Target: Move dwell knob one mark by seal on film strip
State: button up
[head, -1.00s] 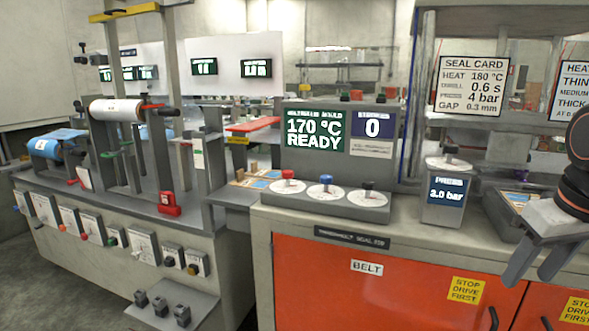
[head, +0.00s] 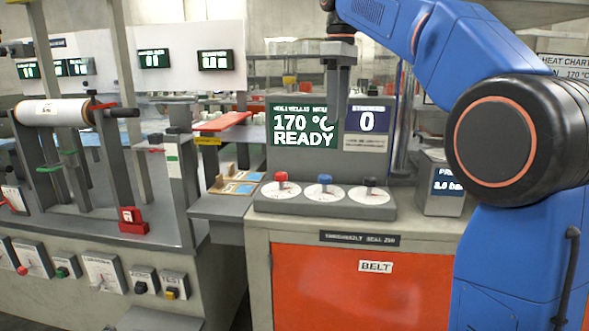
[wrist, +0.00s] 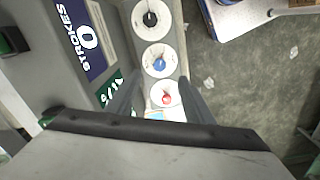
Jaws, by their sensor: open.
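Three knobs stand in a row on white dials on the grey sealer console: a red knob (head: 281,179), a blue knob (head: 325,181) and a black knob (head: 370,183). Their dial labels are too small to read, so I cannot tell which is dwell. In the wrist view the red knob (wrist: 167,98), blue knob (wrist: 159,64) and black knob (wrist: 150,18) show ahead of the fingers. My gripper (head: 338,112) is open and empty, pointing down above the console, apart from the knobs. It also shows in the wrist view (wrist: 160,77). I cannot identify a film strip.
The green display (head: 304,126) reads 170 °C READY; the strokes display (head: 367,123) reads 0. A pressure box (head: 440,185) stands right of the console, partly behind my arm. A film roll (head: 55,112) is on the left machine.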

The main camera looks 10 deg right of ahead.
aim_at(325, 176)
jog(key=shift+n, duration=0.3)
jog(key=f, duration=0.5)
jog(key=w+a+f, duration=0.1)
jog(key=f, duration=0.5)
jog(key=a+f, duration=0.1)
jog(key=f, duration=0.4)
jog(key=shift+w+f, duration=0.25)
jog(key=shift+f, duration=0.15)
jog(key=c, duration=1.1)
